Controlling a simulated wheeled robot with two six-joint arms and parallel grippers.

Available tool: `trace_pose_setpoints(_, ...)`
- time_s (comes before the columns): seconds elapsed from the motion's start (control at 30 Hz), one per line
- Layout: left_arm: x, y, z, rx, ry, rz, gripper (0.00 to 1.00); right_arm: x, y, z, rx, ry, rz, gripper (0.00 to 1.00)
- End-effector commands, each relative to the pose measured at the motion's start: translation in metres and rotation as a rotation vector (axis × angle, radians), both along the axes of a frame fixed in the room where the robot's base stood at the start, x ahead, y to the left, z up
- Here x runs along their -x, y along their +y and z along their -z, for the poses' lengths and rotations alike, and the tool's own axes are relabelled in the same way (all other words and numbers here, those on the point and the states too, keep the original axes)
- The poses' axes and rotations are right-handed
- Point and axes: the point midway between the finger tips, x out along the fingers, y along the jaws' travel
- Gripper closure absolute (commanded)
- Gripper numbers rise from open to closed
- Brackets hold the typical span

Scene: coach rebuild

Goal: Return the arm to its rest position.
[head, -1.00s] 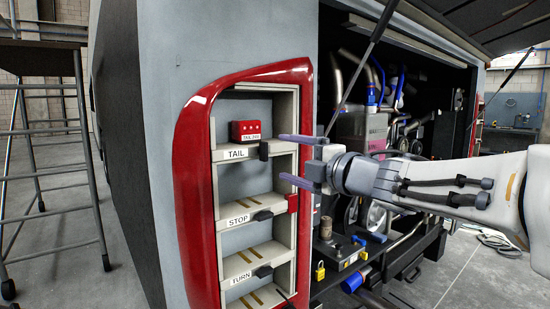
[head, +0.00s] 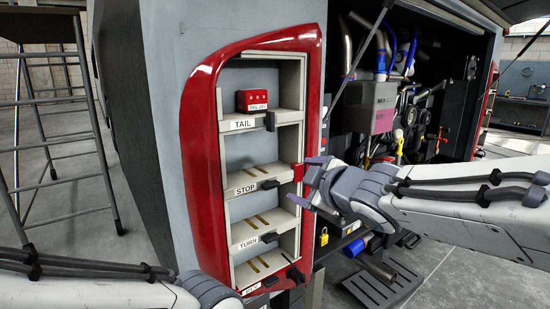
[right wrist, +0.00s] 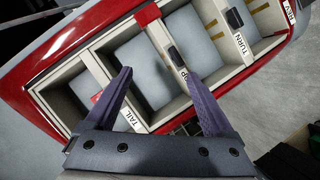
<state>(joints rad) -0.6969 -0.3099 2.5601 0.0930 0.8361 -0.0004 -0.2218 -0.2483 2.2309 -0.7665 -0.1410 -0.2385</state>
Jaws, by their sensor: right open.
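My right gripper (head: 308,181) is open and empty, in front of the right edge of the red-framed rack (head: 203,150), at about the height of the STOP shelf. In the right wrist view its two fingers (right wrist: 159,75) stand apart with nothing between them; the rack lies beyond. My left arm comes in at the bottom left of the head view; its fingers are not visible. A red module labelled TAIL (head: 252,99) sits on the TAIL shelf (head: 238,124). The STOP shelf (head: 246,188) and the TURN shelf (head: 248,243) hold no module.
An open engine bay (head: 395,100) with hoses is right of the rack. A yellow padlock (head: 324,237) hangs below it, near a dark slatted mat (head: 388,285). A metal scaffold (head: 65,130) stands at the left. Floor at the right is clear.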

Motion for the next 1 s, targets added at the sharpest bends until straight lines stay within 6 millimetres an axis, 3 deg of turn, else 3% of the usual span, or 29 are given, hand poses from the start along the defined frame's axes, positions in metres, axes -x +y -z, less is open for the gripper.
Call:
trace_pose_setpoints(0.1,0.000,0.000,-0.017,0.000,0.000,0.000,1.00,0.052,0.012,0.070,-0.111,0.358,0.144,0.12)
trace_pose_setpoints(0.23,0.000,0.000,-0.026,0.000,0.000,0.000,1.00,0.127,0.019,0.134,-0.152,0.716,0.282,0.12)
trace_pose_setpoints(0.4,0.000,0.000,-0.034,0.000,0.000,0.000,1.00,0.224,0.021,0.178,-0.127,1.077,0.417,0.12)
trace_pose_setpoints(0.5,0.000,0.000,-0.036,0.000,0.000,0.000,1.00,0.264,0.019,0.188,-0.102,1.211,0.469,0.12)
trace_pose_setpoints(0.63,0.000,0.000,-0.038,0.000,0.000,0.000,1.00,0.290,0.018,0.193,-0.082,1.297,0.502,0.12)
trace_pose_setpoints(0.83,0.000,0.000,-0.037,0.000,0.000,0.000,1.00,0.294,0.017,0.194,-0.079,1.311,0.509,0.12)
trace_pose_setpoints(0.87,0.000,0.000,-0.037,0.000,0.000,0.000,1.00,0.294,0.017,0.194,-0.078,1.310,0.509,0.16)
trace_pose_setpoints(0.93,0.000,0.000,-0.037,0.000,0.000,0.000,1.00,0.293,0.017,0.194,-0.079,1.310,0.508,0.43)
trace_pose_setpoints(0.97,0.000,0.000,-0.037,0.000,0.000,0.000,1.00,0.293,0.017,0.194,-0.079,1.310,0.508,0.50)
trace_pose_setpoints(1.0,0.000,0.000,-0.037,0.000,0.000,0.000,1.00,0.293,0.017,0.194,-0.079,1.309,0.509,0.50)
